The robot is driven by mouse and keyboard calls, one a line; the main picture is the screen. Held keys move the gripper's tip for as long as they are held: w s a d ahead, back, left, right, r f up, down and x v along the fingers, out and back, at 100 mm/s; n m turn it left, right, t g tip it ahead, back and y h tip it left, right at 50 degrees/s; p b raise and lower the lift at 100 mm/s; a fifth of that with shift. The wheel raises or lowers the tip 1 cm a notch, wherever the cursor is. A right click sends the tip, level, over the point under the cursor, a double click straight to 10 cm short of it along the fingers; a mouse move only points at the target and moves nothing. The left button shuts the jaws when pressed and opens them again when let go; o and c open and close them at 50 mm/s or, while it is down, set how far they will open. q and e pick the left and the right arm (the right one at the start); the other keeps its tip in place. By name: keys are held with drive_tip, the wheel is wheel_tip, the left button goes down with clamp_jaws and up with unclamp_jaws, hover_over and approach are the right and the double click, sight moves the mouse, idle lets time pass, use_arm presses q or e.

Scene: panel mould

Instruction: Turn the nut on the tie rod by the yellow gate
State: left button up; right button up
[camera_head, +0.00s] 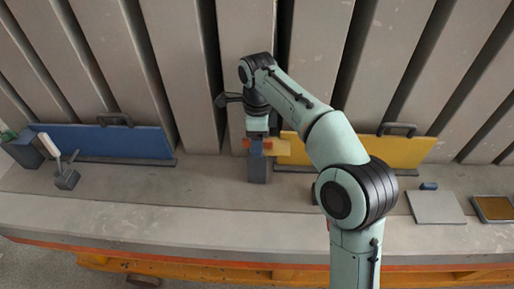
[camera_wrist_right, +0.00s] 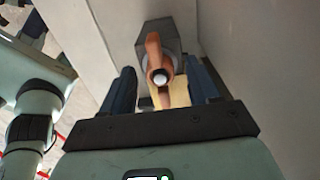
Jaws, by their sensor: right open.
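The copper-coloured winged nut (camera_wrist_right: 154,60) sits on the round grey end of the tie rod (camera_wrist_right: 160,77), in front of a grey block (camera_wrist_right: 170,36). Its wings stand nearly upright in the wrist view. My right gripper (camera_wrist_right: 162,70) is open, with one dark blue finger on each side of the nut and visible gaps between. In the head view the right gripper (camera_head: 257,141) is above a grey block (camera_head: 258,171), and the orange nut (camera_head: 268,144) partly shows behind the fingers. The yellow gate (camera_head: 400,151) stands to the right, partly hidden by my arm. My left gripper is not in view.
A blue gate (camera_head: 110,142) with a black handle stands at the left. A grey block with a white lever (camera_head: 66,178) is in front of it. A grey plate (camera_head: 435,207) and a brown-filled tray (camera_head: 494,209) lie at the right. Tall grey panels rise behind.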

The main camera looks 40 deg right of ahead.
clamp_jaws()
drive_tip(key=shift+r+m+p, duration=0.15)
drive_tip(key=shift+m+p, duration=0.35)
drive_tip(key=shift+m, duration=1.3)
drive_tip(key=shift+f, duration=0.2)
